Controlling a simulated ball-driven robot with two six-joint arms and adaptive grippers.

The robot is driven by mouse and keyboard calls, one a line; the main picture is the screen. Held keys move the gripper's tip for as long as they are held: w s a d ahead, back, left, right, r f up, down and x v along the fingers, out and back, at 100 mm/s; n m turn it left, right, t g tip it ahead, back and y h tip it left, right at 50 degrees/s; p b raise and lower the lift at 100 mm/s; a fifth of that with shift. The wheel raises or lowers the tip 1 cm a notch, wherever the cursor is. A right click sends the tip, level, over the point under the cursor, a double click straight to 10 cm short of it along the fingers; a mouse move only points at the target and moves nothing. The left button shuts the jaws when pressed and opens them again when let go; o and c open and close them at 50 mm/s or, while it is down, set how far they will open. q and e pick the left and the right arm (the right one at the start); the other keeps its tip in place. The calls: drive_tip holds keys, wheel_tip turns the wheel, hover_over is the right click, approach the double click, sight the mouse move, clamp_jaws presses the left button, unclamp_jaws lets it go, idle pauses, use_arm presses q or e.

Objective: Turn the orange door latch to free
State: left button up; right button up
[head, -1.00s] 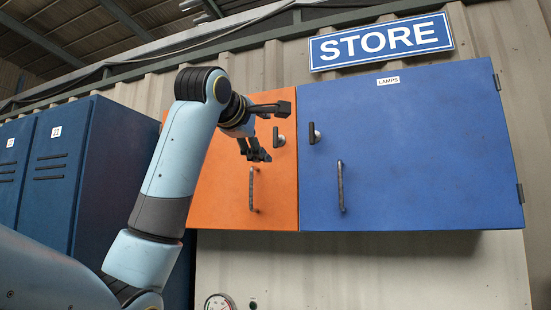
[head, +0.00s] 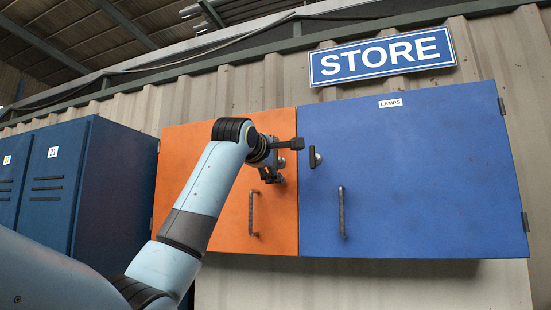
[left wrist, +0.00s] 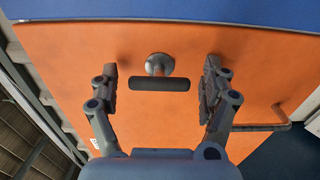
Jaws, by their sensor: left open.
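The orange door (head: 222,225) is closed on the wall cabinet in the head view. Its latch (left wrist: 160,84) is a dark bar on a grey round knob (left wrist: 160,65). The bar lies crosswise in the left wrist view, along the line between my fingertips. My left gripper (left wrist: 160,88) is open, with one finger on each side of the bar and a gap at both ends. In the head view my left gripper (head: 281,160) is over the latch and hides most of it. My right gripper is in neither view.
A closed blue door (head: 420,185) with its own latch (head: 315,157) stands just right. The orange door's pull handle (head: 251,213) is below the latch. Dark blue lockers (head: 110,190) stand at left. A STORE sign (head: 382,56) hangs above.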

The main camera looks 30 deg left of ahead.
use_arm(q)
drive_tip(key=c, duration=1.2)
drive_tip(key=shift+m, duration=0.3)
drive_tip(key=m, duration=0.2)
drive_tip(key=shift+m, duration=0.4)
drive_tip(key=m, duration=0.5)
drive_tip(key=shift+m, duration=0.3)
drive_tip(key=m, duration=0.8)
drive_tip(key=shift+m, duration=0.3)
